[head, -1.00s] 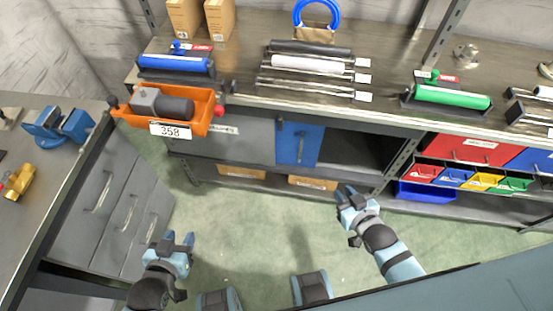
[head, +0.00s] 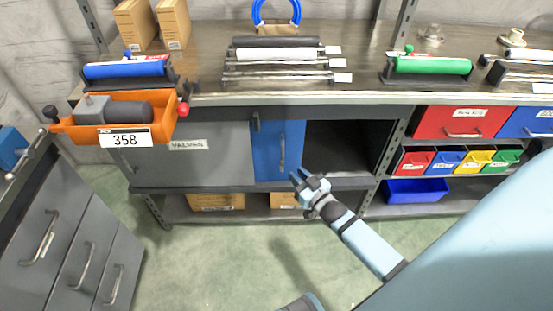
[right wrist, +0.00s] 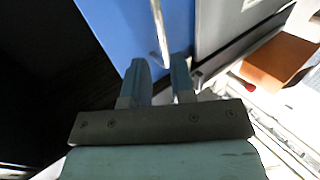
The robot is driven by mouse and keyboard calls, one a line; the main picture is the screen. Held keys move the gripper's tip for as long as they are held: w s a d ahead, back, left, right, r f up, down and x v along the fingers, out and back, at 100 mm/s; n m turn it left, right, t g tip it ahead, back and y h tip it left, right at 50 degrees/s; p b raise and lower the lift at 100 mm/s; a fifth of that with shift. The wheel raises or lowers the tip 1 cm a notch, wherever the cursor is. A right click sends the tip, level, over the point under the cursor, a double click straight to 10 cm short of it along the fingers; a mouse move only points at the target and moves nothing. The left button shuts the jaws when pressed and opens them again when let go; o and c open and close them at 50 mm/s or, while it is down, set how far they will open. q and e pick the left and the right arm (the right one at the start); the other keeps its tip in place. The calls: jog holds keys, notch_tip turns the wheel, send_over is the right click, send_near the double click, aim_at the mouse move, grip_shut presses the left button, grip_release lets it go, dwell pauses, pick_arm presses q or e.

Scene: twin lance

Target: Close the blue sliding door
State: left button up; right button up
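The blue sliding door (head: 268,150) stands in the cabinet under the bench, between a grey panel on its left and a dark open gap (head: 340,148) on its right. My right gripper (head: 298,176) is just in front of the door's lower right part, close to the handle's lower end. In the right wrist view the gripper (right wrist: 159,72) has its two fingers apart, with the handle (right wrist: 160,35) just beyond and between their tips. I cannot tell whether they touch it. My left gripper is out of view.
The grey door (head: 190,155) marked VALVES is left of the blue one. Coloured drawers and small bins (head: 420,160) are on the right. The green floor in front is clear.

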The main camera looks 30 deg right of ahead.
aim_at(283, 161)
jog(key=w, duration=0.3)
jog(key=w+b, duration=0.1)
jog(key=w, duration=0.6)
jog(key=shift+a+b, duration=0.25)
jog(key=shift+b, duration=0.1)
grip_shut()
